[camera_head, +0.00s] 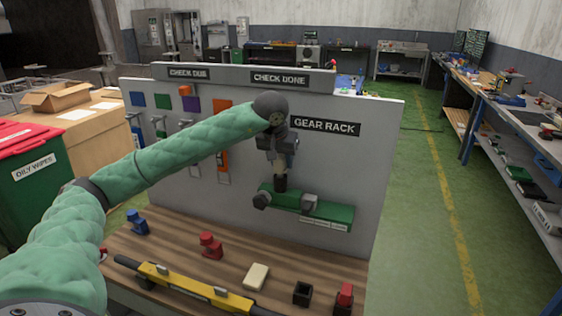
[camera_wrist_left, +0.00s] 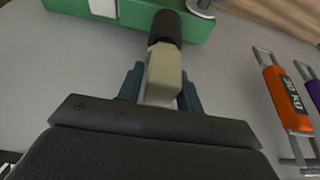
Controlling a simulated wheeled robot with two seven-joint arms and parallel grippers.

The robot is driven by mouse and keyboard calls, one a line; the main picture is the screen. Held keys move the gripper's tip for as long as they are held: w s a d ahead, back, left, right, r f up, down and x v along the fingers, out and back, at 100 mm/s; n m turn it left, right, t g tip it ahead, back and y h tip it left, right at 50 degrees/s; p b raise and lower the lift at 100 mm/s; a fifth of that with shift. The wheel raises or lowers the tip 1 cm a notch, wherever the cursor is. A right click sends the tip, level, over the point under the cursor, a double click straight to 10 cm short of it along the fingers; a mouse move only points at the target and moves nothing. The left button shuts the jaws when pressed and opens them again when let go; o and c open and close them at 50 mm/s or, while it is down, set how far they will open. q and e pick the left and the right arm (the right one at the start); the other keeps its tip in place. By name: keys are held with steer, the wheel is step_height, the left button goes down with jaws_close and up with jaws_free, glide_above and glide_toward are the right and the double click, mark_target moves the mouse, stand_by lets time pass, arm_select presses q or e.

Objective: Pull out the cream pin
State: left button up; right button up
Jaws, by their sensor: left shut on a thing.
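The cream pin (camera_head: 280,169) is upright in front of the grey board, above the left part of the green rack (camera_head: 330,212). My left gripper (camera_head: 279,160) comes from above and is shut on it. In the left wrist view the pin (camera_wrist_left: 164,75) sits between the two blue-grey fingers (camera_wrist_left: 160,88). A dark round piece (camera_wrist_left: 165,27) is at the pin's far end, against the green rack (camera_wrist_left: 135,14). I cannot tell how deep the pin sits in it. My right gripper is not in view.
The wooden bench (camera_head: 180,251) below holds a blue piece (camera_head: 137,222), a red piece (camera_head: 210,246), a cream block (camera_head: 256,277), a black square holder (camera_head: 302,294) and a yellow bar (camera_head: 190,287). Orange and purple tags hang on the board's left.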

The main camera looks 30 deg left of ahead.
arm_select(q)
steer(key=shift+r+p, duration=1.05)
steer(key=shift+r, duration=1.85)
steer(key=shift+r+p, duration=1.1)
steer(key=shift+r, duration=1.4)
steer(key=shift+f, duration=0.1)
